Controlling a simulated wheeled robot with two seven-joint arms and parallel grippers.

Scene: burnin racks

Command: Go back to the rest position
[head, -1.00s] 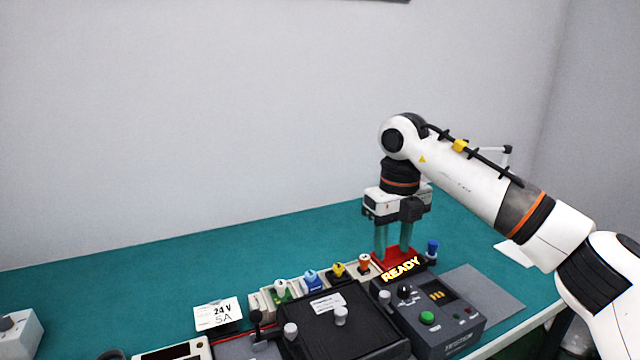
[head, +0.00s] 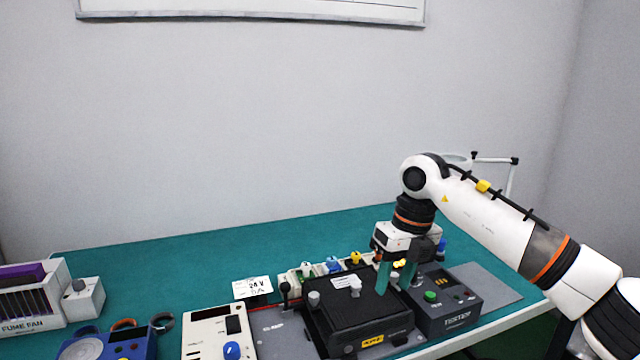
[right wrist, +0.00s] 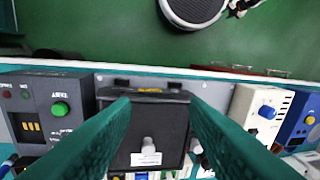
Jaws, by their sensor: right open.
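My right gripper (head: 396,277) is open, its two green fingers pointing down above the right edge of the black box fixture and the tester. In the right wrist view the open fingers (right wrist: 160,125) stand apart, with the black box (right wrist: 150,128) below and between them and nothing held. The black box (head: 345,318) has its lid down and grey knobs on top. My left gripper is not in view.
Several coloured-knob modules (head: 331,266) stand behind the black box. A card marked 24 V (head: 252,287), a cream power unit (head: 217,335), a blue device (head: 110,345) and a fume fan box (head: 30,300) lie leftward. The green table (head: 190,265) is clear at the back.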

